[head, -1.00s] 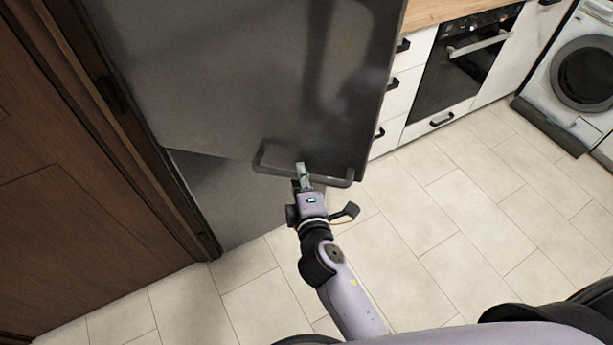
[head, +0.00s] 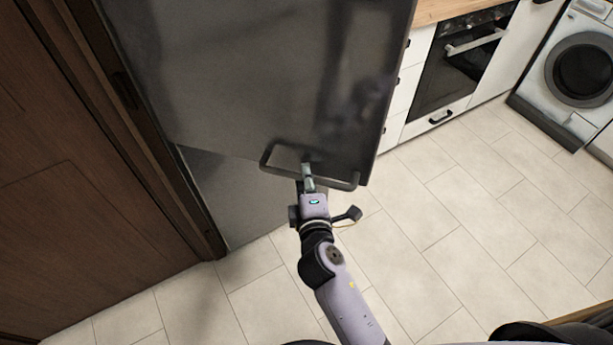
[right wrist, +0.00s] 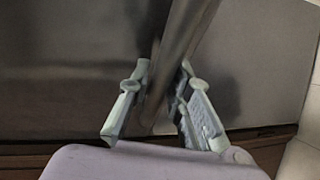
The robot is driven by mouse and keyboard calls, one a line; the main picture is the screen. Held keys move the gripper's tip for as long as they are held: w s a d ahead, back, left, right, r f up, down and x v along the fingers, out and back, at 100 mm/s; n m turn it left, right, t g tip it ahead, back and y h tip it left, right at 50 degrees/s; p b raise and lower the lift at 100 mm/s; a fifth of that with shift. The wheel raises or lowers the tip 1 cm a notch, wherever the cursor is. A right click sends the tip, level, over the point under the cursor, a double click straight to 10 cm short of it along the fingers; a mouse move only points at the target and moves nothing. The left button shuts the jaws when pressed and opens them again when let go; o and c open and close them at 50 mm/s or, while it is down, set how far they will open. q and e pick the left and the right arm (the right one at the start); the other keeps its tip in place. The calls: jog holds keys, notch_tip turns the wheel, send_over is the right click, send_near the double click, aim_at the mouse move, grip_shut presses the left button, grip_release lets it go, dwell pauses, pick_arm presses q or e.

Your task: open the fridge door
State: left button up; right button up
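The fridge door (head: 255,80) is a dark grey upper panel in the head view. Its bottom edge stands out at an angle from the lower fridge section (head: 235,195), so it looks ajar. The bar handle (head: 335,183) is fixed near the door's lower right corner. My right gripper (head: 307,172) is at the handle. In the right wrist view the handle bar (right wrist: 178,45) runs between the two fingers of my right gripper (right wrist: 163,85), which are closed around it. The fridge's inside is hidden. My left gripper is not in view.
A brown wooden door (head: 80,190) and its frame stand close on the left. White drawers, an oven (head: 455,65) and a washing machine (head: 575,75) line the right. The tiled floor (head: 450,210) in front is clear.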

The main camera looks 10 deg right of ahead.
jog(key=o, duration=0.3)
jog(key=s, duration=0.4)
jog(key=s+r, duration=0.1)
jog(key=s, duration=0.3)
jog(key=s+r, duration=0.1)
jog(key=s, duration=0.3)
jog(key=shift+r, duration=0.15)
jog(key=shift+w, duration=0.1)
